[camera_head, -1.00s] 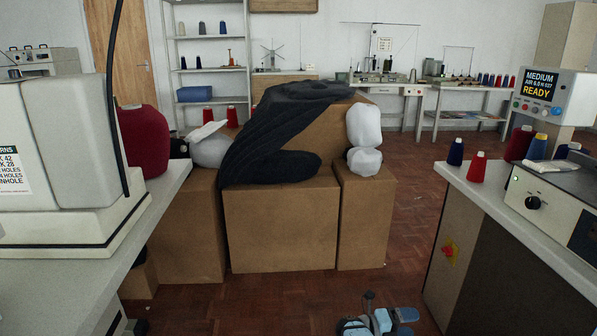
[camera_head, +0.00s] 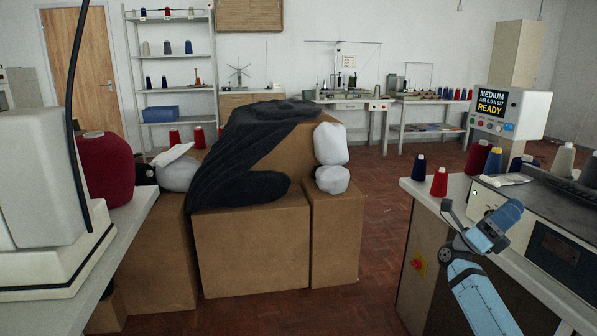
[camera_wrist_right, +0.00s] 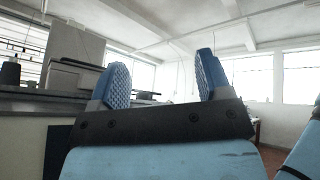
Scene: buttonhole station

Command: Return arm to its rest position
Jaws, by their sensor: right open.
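My right gripper (camera_head: 480,212) is at the lower right of the head view, on a light blue arm that comes up from the bottom edge. It is raised in front of the right-hand counter (camera_head: 412,190) and overlaps its edge in the picture. In the right wrist view the gripper (camera_wrist_right: 161,78) has its two blue ribbed fingers wide apart, pointing upward, with nothing between them. Whether the arm touches the counter cannot be told. My left gripper is out of view.
A display reads READY (camera_head: 492,108). Brown boxes (camera_head: 250,245) with dark cloth (camera_head: 245,150) stand in the middle. Floor (camera_head: 385,240) is open between boxes and counter.

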